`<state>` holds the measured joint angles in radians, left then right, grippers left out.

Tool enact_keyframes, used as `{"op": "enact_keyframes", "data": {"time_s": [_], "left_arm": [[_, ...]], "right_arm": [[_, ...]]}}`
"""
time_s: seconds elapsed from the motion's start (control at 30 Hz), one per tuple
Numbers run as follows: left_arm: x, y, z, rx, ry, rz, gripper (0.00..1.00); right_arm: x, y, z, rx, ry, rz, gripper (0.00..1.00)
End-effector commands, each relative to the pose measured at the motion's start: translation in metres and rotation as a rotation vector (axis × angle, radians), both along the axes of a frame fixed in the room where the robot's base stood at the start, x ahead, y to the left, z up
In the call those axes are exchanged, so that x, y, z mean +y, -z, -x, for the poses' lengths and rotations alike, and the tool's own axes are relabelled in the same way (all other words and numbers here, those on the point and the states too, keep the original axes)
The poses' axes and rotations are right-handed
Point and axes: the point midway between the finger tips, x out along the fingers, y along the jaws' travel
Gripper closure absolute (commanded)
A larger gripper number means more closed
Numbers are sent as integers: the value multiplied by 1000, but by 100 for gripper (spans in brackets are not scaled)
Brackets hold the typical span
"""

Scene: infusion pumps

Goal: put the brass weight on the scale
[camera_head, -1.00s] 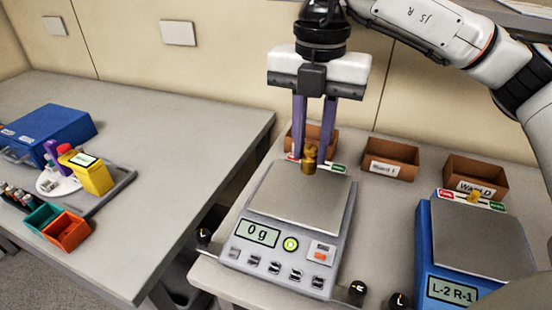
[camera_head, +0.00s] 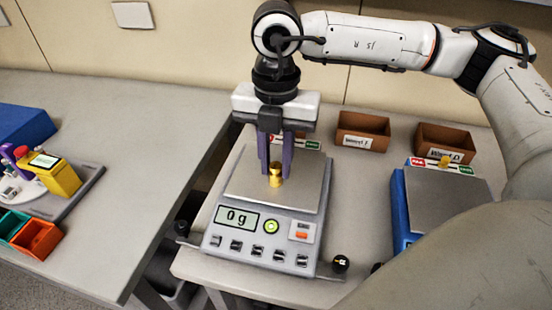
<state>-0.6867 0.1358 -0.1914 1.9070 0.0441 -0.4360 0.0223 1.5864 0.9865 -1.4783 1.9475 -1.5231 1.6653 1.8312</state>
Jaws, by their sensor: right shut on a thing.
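The brass weight (camera_head: 275,176) is a small gold-coloured knobbed cylinder, upright between the purple fingers of my right gripper (camera_head: 275,168). My right gripper is shut on it and points straight down over the grey scale's plate (camera_head: 305,192). The grey scale (camera_head: 258,232) stands near the front of the right table, and its display reads 0 g. I cannot tell for sure whether the weight's base touches the plate. My left gripper is not in view.
A blue scale (camera_head: 401,210) stands to the right, partly hidden by my arm. Open brown boxes (camera_head: 362,131) and (camera_head: 444,142) stand behind. The left table holds a yellow device (camera_head: 57,176), an orange bin (camera_head: 36,238) and a blue case (camera_head: 22,125). A gap separates the tables.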

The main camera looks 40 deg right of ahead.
Motion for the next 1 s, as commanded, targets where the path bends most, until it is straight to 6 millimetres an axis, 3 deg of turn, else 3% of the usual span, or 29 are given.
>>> {"op": "enact_keyframes", "data": {"time_s": [0.23,0.27,0.37,0.77,1.0], "left_arm": [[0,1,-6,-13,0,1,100],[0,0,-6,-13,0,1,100],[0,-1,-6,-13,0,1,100],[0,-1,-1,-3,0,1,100],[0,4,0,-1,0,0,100]], "right_arm": [[0,4,0,-1,0,1,100],[0,3,0,-1,0,1,74],[0,2,0,-1,0,1,60],[0,-6,-1,-3,0,0,60],[1,-52,-1,-7,-1,-2,60]]}}
